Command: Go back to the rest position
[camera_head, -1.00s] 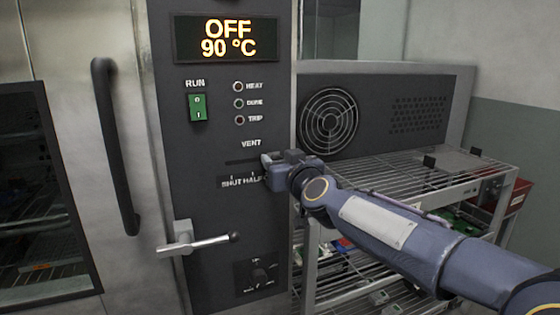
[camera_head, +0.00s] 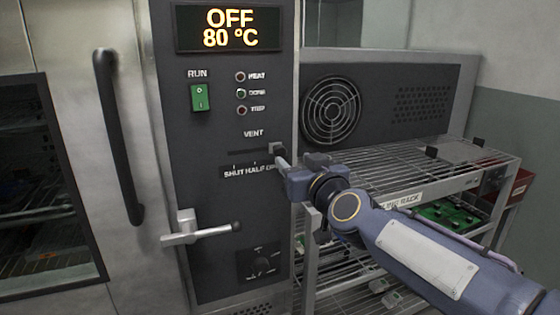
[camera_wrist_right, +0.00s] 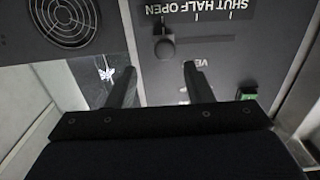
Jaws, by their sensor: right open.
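My right gripper (camera_head: 300,162) is in front of the right edge of the dark control panel (camera_head: 222,215), beside the vent knob. In the right wrist view its two fingers (camera_wrist_right: 160,72) are spread, with nothing held between them. The vent knob (camera_head: 277,149) sits at the right end of its slot, by the OPEN mark. It also shows in the right wrist view (camera_wrist_right: 165,48), beyond the fingertips and apart from them. My left gripper is not in view.
The display (camera_head: 229,28) reads OFF, 80 °C. A green RUN switch (camera_head: 200,97), a lever handle (camera_head: 200,234) and a long door handle (camera_head: 118,135) stick out at left. A wire rack (camera_head: 390,165) stands right of the panel, under or behind my right arm.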

